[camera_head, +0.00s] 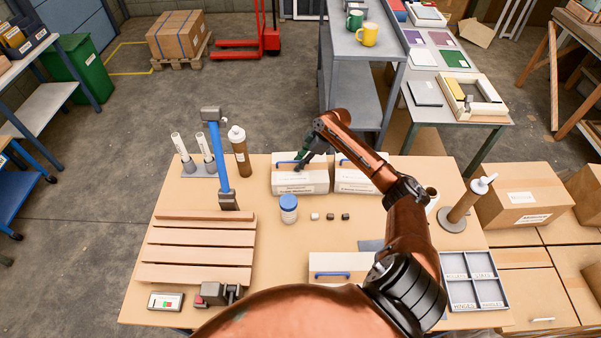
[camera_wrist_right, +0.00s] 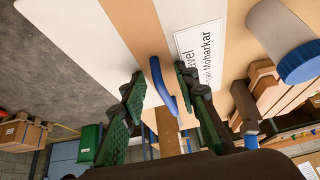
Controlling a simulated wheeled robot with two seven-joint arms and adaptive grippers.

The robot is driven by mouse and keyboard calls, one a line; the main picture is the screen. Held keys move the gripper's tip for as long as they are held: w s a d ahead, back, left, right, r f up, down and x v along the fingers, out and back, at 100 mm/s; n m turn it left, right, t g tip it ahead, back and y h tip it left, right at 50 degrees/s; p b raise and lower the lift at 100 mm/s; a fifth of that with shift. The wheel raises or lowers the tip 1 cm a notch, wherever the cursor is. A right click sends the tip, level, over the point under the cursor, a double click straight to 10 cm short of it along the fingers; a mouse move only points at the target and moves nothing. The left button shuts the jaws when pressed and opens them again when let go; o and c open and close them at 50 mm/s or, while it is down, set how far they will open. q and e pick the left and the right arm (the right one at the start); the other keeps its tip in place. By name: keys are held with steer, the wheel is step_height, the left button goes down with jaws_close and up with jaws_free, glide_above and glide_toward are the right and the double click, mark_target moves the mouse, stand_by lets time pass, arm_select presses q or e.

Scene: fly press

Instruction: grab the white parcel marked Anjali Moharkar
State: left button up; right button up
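The white parcel marked Anjali Moharkar (camera_head: 302,184) stands at the table's back middle, with a tan strip and blue handle on top. In the wrist view its label (camera_wrist_right: 198,50) reads "Anjali Moharkar", partly cut off. My right gripper (camera_head: 302,163) is above this parcel. In the wrist view the right gripper (camera_wrist_right: 165,105) is open, its green-padded fingers on either side of the blue handle (camera_wrist_right: 162,86), with gaps visible. A similar white parcel (camera_head: 352,182) stands directly right, partly hidden by my arm. My left gripper is not in view.
A third handled parcel (camera_head: 341,264) lies nearer the front. A blue-lidded jar (camera_head: 288,209) and small blocks stand in front of the marked parcel. Wooden slats (camera_head: 197,254) cover the left front.

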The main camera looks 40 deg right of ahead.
jaws_close()
stand_by(0.5)
stand_by(0.3)
steer(key=shift+w+r, duration=0.1)
steer(key=shift+r, duration=0.05)
